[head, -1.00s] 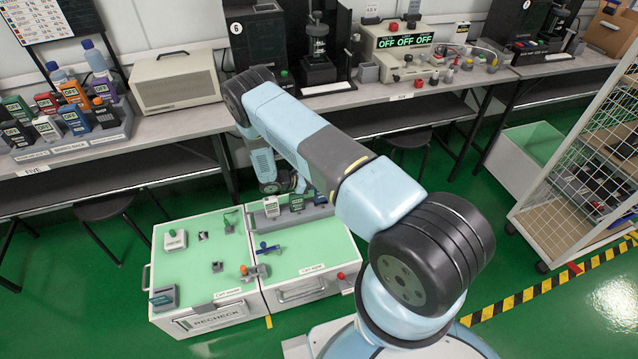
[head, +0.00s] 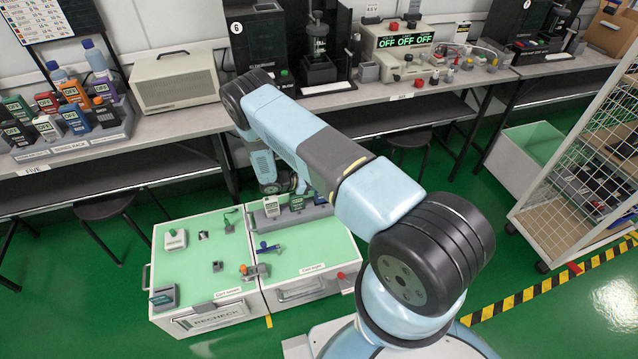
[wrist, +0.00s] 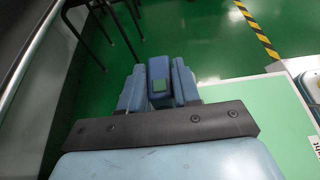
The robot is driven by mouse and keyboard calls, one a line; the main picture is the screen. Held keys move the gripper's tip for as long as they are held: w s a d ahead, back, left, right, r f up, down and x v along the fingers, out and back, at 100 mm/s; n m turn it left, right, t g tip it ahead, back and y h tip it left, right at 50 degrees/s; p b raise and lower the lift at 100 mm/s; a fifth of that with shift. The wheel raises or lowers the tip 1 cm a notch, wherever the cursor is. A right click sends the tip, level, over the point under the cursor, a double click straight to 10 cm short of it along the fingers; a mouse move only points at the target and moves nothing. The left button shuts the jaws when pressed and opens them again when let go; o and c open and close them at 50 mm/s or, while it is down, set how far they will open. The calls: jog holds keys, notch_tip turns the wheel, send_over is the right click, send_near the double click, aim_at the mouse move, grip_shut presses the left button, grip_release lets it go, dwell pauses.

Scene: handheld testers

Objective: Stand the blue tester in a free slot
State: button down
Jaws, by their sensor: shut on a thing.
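In the wrist view my gripper (wrist: 159,88) is shut on the blue tester (wrist: 160,72), a dark blue block with a small green patch, held between its two blue fingers. Green floor shows beyond it. In the head view the gripper and the held tester are largely hidden behind my arm. A grey rack (head: 290,219) stands along the back of the right cart top. It holds a white tester (head: 271,207) and a dark tester with a green display (head: 296,203); the right end is partly covered by my arm, so its slots cannot be made out.
The left cart top (head: 195,262) carries a white tester (head: 175,239), a grey tester (head: 163,297) and small parts. A bench rack (head: 95,140) at left is crowded with testers. A stool (head: 104,207) stands behind the carts. The right cart's middle (head: 310,245) is mostly bare.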

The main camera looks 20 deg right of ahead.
jog(key=shift+f, duration=0.7)
jog(key=shift+r, duration=0.1)
jog(key=shift+r, duration=0.65)
dwell(1.5)
jog(key=shift+f, duration=0.75)
jog(key=c, duration=0.7)
grip_release()
jog(key=shift+c, duration=0.2)
jog(key=v, duration=1.3)
jog(key=shift+a, duration=0.35)
jog(key=shift+r, duration=0.1)
